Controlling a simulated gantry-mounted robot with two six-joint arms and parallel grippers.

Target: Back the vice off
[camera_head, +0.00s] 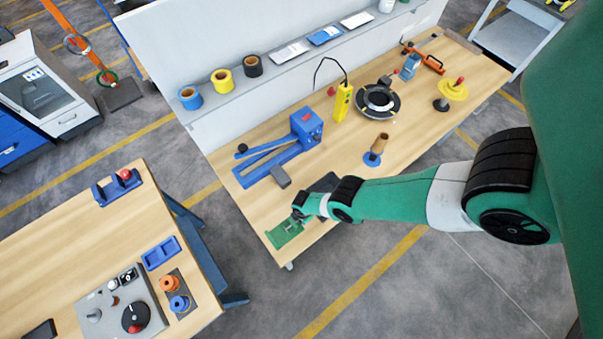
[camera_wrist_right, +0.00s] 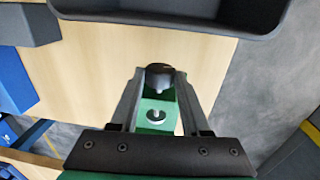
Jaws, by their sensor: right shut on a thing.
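A small green fixture (camera_head: 285,232), which looks like the vice, sits at the near corner of the wooden bench. My right gripper (camera_head: 298,214) is over its far side, and my wrist hides part of it. In the right wrist view, my right gripper (camera_wrist_right: 158,80) is shut on a dark rounded knob (camera_wrist_right: 158,74). Green parts of the fixture (camera_wrist_right: 152,104) and a silver screw or disc (camera_wrist_right: 156,116) show between the fingers. The gap between the vice jaws cannot be made out. My left gripper is not in view.
A dark tray (camera_wrist_right: 170,18) lies just beyond the gripper. A blue rail device (camera_head: 265,165), a yellow hand tool (camera_head: 342,103) and a black ring coil (camera_head: 378,100) stand farther back. Tape rolls line the shelf. A second bench (camera_head: 60,215) is at the left, across a floor gap.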

